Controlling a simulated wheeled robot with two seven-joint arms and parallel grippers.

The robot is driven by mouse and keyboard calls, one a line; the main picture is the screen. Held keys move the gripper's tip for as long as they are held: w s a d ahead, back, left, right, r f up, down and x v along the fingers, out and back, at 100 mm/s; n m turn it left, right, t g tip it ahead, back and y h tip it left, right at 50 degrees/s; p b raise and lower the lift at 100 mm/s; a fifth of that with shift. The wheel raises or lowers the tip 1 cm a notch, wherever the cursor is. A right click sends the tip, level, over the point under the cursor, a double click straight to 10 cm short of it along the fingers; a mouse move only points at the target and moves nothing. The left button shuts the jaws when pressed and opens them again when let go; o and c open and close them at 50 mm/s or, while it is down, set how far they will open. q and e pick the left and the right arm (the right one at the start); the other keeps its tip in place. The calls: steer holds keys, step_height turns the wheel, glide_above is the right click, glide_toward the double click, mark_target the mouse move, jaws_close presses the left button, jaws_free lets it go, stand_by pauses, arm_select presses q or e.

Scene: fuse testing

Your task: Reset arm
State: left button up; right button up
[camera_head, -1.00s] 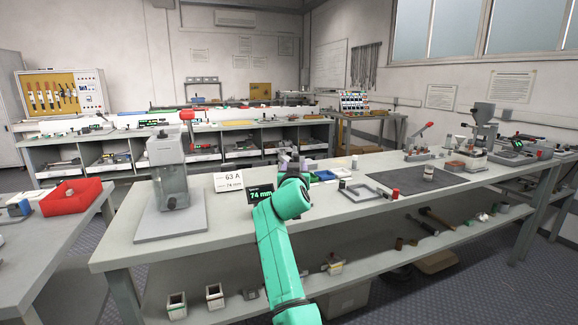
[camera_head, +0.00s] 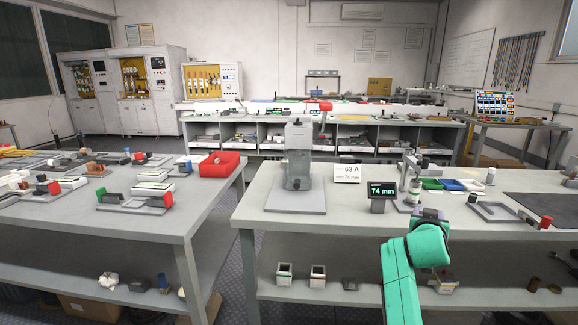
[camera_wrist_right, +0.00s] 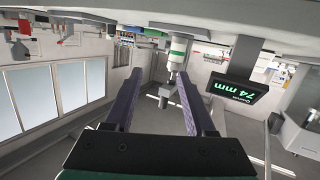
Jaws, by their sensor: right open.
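My right arm, green, comes up from the bottom of the head view. Its gripper (camera_head: 430,214) is at the front edge of the middle bench, right of the small display reading 74 mm (camera_head: 383,191). In the right wrist view the two purple fingers (camera_wrist_right: 158,76) are spread wide with nothing between them. Past their tips is a white cylinder with a green band (camera_wrist_right: 178,50), apart from the fingers. The same cylinder shows in the head view (camera_head: 414,190), standing by a grey fixture (camera_head: 412,163) on the bench. My left gripper is out of view.
A grey press-like device (camera_head: 299,165) and a 63 A card (camera_head: 347,173) stand left of the display. Green, white and blue trays (camera_head: 452,184) lie right of the fixture. A left bench (camera_head: 195,210) holds a red bin (camera_head: 220,165). An aisle separates the benches.

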steer(key=s+a+f+n+g+y, duration=0.2)
steer(key=s+a+f, duration=0.1)
steer(key=s+f, duration=0.5)
steer(key=s+a+f+n+g+y, duration=0.1)
steer(key=s+a+f+g+y, duration=0.15)
steer(key=s+f, duration=0.55)
steer(key=s+a+f+n+g+y, duration=0.25)
steer(key=s+a+f, duration=0.35)
steer(key=s, duration=0.3)
steer(key=s+a+f+n+g+y, duration=0.25)
steer(key=s+a+f, duration=0.35)
steer(key=s, duration=0.4)
step_height(320, 180, down, 16)
steer(key=s+g+p, duration=0.1)
steer(key=s+p, duration=0.1)
steer(key=p, duration=0.5)
steer(key=s+d+f+p, duration=0.1)
steer(key=s+f, duration=0.3)
steer(key=s, duration=0.4)
steer(key=s+d+f+g+p, duration=0.1)
steer(key=s+f+p, duration=0.2)
steer(key=s+f, duration=0.2)
steer(key=s, duration=0.3)
steer(key=shift+s+d+f+h, duration=0.2)
steer(key=shift+s+d+h, duration=0.1)
steer(key=shift+d+h, duration=0.1)
